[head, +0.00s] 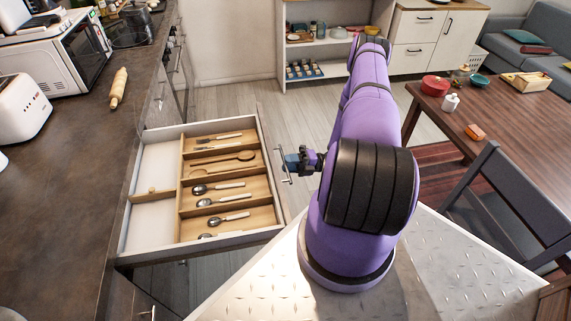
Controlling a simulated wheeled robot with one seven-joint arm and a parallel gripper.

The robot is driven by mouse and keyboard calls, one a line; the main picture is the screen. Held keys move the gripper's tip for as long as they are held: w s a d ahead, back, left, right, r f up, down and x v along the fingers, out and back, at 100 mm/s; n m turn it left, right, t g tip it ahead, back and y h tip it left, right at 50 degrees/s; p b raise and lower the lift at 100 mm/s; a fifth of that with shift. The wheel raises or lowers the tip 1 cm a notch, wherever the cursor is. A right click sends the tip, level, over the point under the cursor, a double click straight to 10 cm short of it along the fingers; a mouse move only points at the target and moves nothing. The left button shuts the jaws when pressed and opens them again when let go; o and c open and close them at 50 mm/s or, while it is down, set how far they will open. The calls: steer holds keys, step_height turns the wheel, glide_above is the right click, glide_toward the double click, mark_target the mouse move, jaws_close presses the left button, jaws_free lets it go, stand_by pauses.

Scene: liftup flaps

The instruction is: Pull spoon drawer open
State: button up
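The spoon drawer (150,215) stands pulled out from under the dark counter at the left. Its wooden divider tray holds several spoons (224,220) with pale handles in the nearer slots, and other utensils (220,140) in the farther slots. The drawer's bar handle (284,168) is on its front, at the right. My gripper (288,165) is at this handle, pointing left toward the drawer front. The fingers are small and partly hidden, so I cannot tell whether they are closed around the handle.
The dark counter (60,190) holds a rolling pin (118,88), a toaster (22,108) and a microwave (70,55). A wooden table (500,110) and a grey chair (515,195) stand at the right. Open floor lies beyond the drawer, toward the white shelf (312,52).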

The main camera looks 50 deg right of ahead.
steer(key=v, duration=0.9)
steer(key=shift+s+d+f, duration=0.1)
steer(key=w+a+r+n+g+h, duration=0.1)
steer(key=w+a+r+n+g, duration=0.2)
steer(key=r+n, duration=0.45)
steer(key=w+a+r+n+g+h, duration=0.15)
steer(key=w+r+n+g, duration=0.3)
steer(key=r, duration=0.65)
steer(key=w+a+r+n+g+h, duration=0.1)
steer(key=w+a+r+n+g, duration=0.25)
steer(key=r, duration=0.55)
steer(key=s+a+r+n+g+h, duration=0.1)
steer(key=s+a+r+n+h, duration=0.35)
steer(key=a+r+n, duration=0.55)
steer(key=s+a+r+n+h, duration=0.45)
steer(key=r+n, duration=0.25)
steer(key=r, duration=0.6)
steer(key=s+a+r+n+t+h, duration=0.2)
steer(key=s+a+r+n+t, duration=0.1)
steer(key=s+n, duration=0.2)
steer(key=s+a+r+n+t+h, duration=0.2)
steer(key=s+a+r+n+t, duration=0.1)
steer(key=s, duration=0.4)
steer(key=shift+a+r+n, duration=0.7)
steer(key=shift+r+n, duration=0.05)
steer(key=shift+n, duration=0.4)
